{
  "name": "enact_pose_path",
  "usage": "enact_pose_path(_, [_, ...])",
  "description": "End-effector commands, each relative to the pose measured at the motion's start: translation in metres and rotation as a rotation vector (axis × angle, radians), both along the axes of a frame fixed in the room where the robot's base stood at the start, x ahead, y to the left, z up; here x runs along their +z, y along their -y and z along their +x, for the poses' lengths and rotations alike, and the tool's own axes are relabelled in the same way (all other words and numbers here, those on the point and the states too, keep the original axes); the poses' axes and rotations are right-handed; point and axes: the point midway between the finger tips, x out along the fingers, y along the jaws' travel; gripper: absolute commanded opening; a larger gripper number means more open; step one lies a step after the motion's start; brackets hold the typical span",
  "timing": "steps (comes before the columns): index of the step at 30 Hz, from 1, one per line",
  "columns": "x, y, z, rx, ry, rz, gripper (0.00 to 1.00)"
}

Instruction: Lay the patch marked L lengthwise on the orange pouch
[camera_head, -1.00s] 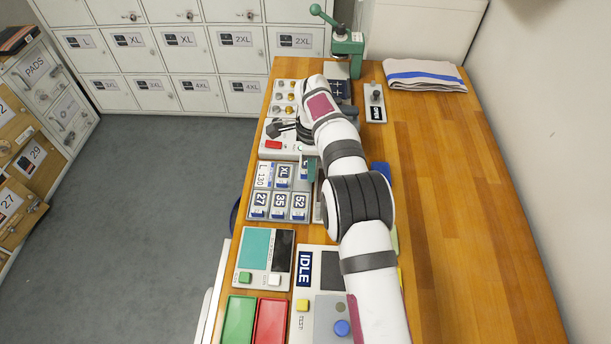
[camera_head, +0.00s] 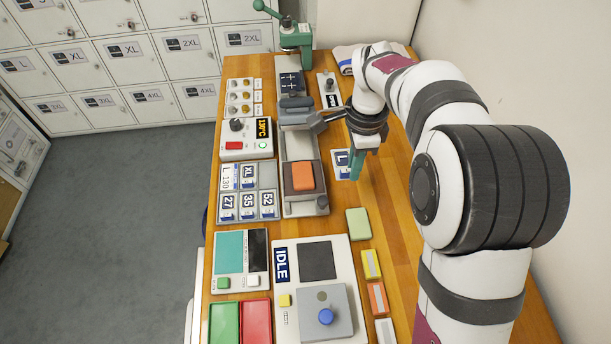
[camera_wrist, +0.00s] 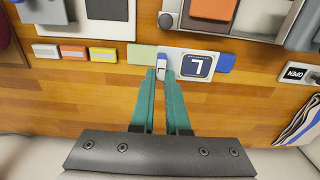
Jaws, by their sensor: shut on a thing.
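The patch marked L (camera_head: 342,160) is a white card with a dark blue square and a white L. My gripper (camera_head: 356,170) is shut on one edge of it, to the right of the press. In the wrist view, the patch (camera_wrist: 197,65) reaches to the right from between the teal fingertips (camera_wrist: 161,73). I cannot tell its height above the table. The orange pouch (camera_head: 302,177) lies on the press's lower plate, left of the patch in the head view. It also shows at the top of the wrist view (camera_wrist: 213,8), with nothing on it.
The press (camera_head: 300,112) has its upper part swung back from the pouch. A tray (camera_head: 238,213) of other patches stands left of it. A green block (camera_head: 358,224) and several coloured blocks lie nearer on the table. The right side of the table (camera_wrist: 250,105) is largely clear.

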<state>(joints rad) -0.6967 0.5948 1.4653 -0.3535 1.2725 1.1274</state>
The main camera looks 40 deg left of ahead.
Motion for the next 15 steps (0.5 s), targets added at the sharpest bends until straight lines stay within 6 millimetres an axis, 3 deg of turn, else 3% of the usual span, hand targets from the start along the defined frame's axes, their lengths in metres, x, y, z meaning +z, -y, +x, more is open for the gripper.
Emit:
enact_pose_path(3, [-0.025, -0.038, -0.013, 0.007, -0.002, -0.002, 0.00])
enact_pose_path(7, [-0.045, -0.070, -0.024, 0.005, -0.002, -0.002, 0.00])
enact_pose_path(11, [-0.056, -0.085, -0.029, 0.002, -0.001, -0.001, 0.00])
enact_pose_path(15, [-0.084, -0.087, -0.030, 0.001, -0.002, -0.004, 0.00])
